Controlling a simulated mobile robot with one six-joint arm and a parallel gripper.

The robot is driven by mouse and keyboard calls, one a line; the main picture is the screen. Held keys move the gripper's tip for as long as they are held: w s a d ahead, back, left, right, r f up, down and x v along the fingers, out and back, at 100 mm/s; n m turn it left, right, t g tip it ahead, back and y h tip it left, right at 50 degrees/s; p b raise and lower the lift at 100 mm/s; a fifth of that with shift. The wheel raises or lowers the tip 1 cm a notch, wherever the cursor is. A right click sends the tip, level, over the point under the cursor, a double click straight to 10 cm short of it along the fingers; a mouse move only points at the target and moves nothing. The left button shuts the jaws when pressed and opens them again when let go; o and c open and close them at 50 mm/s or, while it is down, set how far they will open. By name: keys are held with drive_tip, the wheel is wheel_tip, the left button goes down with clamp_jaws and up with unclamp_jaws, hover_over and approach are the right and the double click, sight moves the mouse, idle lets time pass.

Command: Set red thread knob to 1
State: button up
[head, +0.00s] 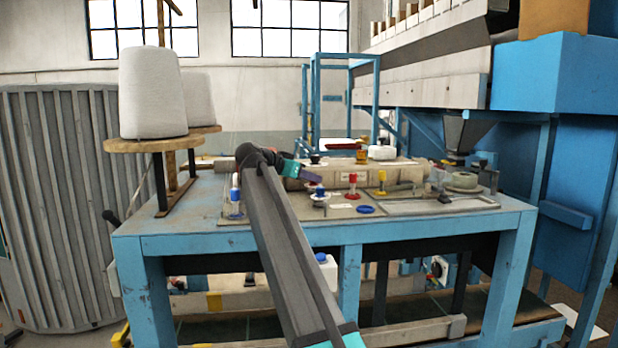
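The red thread knob (352,187) stands upright on the blue workbench (430,222), near the middle of its top. My arm reaches over the bench from the front, and my gripper (314,179), with purple fingers, is left of the red knob and apart from it in the picture. The fingertips are just above or behind a blue-topped knob (319,190). The gripper is too small here to tell whether its fingers are open or shut. The setting of the red knob cannot be read.
A blue disc (365,209) lies in front. A large thread cone (152,92) stands on a wooden stand at left. A blue machine (566,130) rises at right.

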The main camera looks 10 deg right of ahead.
drive_tip(key=shift+o, duration=1.3)
drive_tip(key=shift+r, duration=0.15)
drive_tip(key=shift+r+p, duration=1.6)
drive_tip(key=shift+p, duration=0.15)
drive_tip(key=shift+s+f+b, duration=0.1)
drive_tip(key=shift+s+b, duration=0.3)
drive_tip(key=shift+s, duration=0.15)
drive_tip(key=s+r+b, duration=0.1)
drive_tip(key=s+b, duration=0.5)
drive_tip(key=s, duration=0.9)
drive_tip(key=shift+r, duration=0.35)
drive_tip(key=shift+f, duration=0.1)
